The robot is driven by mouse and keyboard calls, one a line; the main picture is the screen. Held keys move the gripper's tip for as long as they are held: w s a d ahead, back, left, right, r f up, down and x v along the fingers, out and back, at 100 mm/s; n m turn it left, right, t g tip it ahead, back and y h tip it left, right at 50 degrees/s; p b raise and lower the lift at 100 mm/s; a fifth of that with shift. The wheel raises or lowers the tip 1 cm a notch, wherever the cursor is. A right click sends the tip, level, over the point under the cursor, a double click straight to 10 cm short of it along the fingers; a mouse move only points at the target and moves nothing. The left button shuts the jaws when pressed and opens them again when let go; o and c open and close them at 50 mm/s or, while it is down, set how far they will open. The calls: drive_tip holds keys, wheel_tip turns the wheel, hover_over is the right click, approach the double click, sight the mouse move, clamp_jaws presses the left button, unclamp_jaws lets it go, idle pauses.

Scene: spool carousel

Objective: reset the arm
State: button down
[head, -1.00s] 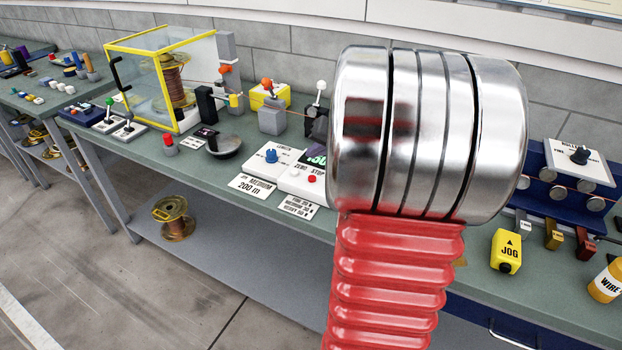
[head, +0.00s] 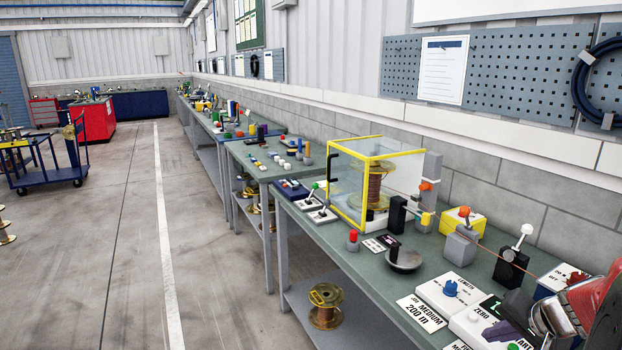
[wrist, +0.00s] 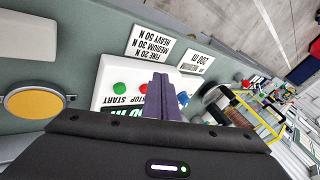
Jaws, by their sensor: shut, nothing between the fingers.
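My gripper (wrist: 160,96) shows in the wrist view as two dark purple fingers pressed together with nothing between them. They appear in front of the white control box (wrist: 112,78), hiding part of it; I cannot tell whether they touch it. The box shows upside down, with "STOP START" lettering, a green button (wrist: 120,88) and a red button (wrist: 141,89). In the head view, my silver and red arm part fills the lower right corner. The control box (head: 474,326) is partly cut off there by the picture's lower edge.
The green bench (head: 375,285) carries a yellow-framed clear guard (head: 345,190) around a copper spool, a grey dish (head: 404,260) and a white-knobbed lever (head: 526,229). A spool (head: 325,308) stands on the lower shelf. The floor (head: 110,260) left of the benches is open. A blue cart (head: 48,178) stands farther off.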

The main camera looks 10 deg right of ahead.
drive_tip(key=s+a+r+n, duration=0.2)
drive_tip(key=s+a+n, duration=0.1)
drive_tip(key=a, duration=0.8)
drive_tip(key=s+a+r+n+g, duration=0.1)
drive_tip(key=s+a+n, duration=0.3)
drive_tip(key=a, duration=0.7)
drive_tip(key=s+a+r+n, duration=0.3)
drive_tip(key=a+r+n, duration=0.1)
drive_tip(key=a, duration=0.7)
drive_tip(key=shift+s+a+n, duration=0.3)
drive_tip(key=shift+s+a, duration=0.05)
drive_tip(key=shift+s, duration=0.05)
drive_tip(key=shift+r, duration=0.1)
